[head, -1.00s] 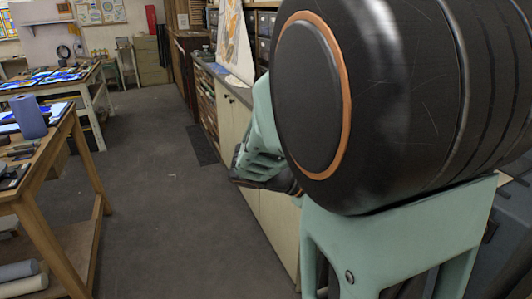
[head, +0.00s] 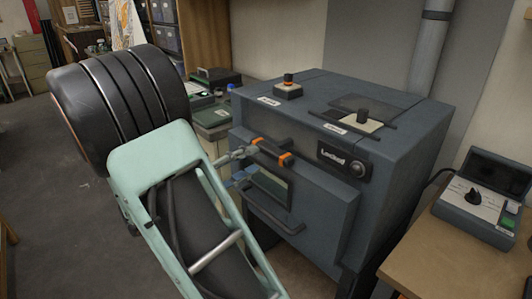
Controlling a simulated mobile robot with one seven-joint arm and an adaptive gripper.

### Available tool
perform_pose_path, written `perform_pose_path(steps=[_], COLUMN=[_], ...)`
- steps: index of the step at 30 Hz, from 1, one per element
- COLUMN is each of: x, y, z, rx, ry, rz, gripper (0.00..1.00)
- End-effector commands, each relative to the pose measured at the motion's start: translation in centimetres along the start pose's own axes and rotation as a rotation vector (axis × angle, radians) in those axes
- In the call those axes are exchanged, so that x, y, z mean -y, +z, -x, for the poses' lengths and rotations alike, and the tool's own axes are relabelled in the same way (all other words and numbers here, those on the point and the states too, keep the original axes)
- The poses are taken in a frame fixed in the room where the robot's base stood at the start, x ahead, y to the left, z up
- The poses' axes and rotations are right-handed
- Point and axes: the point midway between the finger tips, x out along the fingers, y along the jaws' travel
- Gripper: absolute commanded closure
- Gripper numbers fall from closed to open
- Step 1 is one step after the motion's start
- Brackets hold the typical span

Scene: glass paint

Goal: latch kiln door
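The kiln (head: 400,155) is a blue-grey metal box at the centre right of the head view. Its front door (head: 318,212) has a dark window and a lower bar handle (head: 270,219). The door looks shut or nearly shut; I cannot tell if a gap remains. A dark latch handle with orange ends (head: 272,150) sits at the top of the door front. My gripper (head: 243,165) is small and partly hidden behind my arm, beside the left end of the latch handle. I cannot tell whether it touches the handle or how far its fingers are apart.
Control knobs stand on the kiln top (head: 330,90). A wooden table (head: 430,258) at the right carries a grey control box (head: 482,205). A cabinet with small boxes (head: 212,115) stands left of the kiln. Open floor (head: 50,210) lies at the left.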

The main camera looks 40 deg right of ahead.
Motion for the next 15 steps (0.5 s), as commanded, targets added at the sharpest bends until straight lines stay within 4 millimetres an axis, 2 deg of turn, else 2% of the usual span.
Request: perform_pose_path(steps=[1,6,10,15], x=[-0.1,-0.1,-0.1,0.0], y=[0.1,0.1,0.1,0.0], z=[-1.1,-3.9,-5.2,-5.8], rx=[0.004,0.003,0.001,0.000], ry=[0.001,0.000,0.000,-0.001], rz=[0.002,0.002,0.001,0.001], gripper=[0.65,0.65,0.65,0.65])
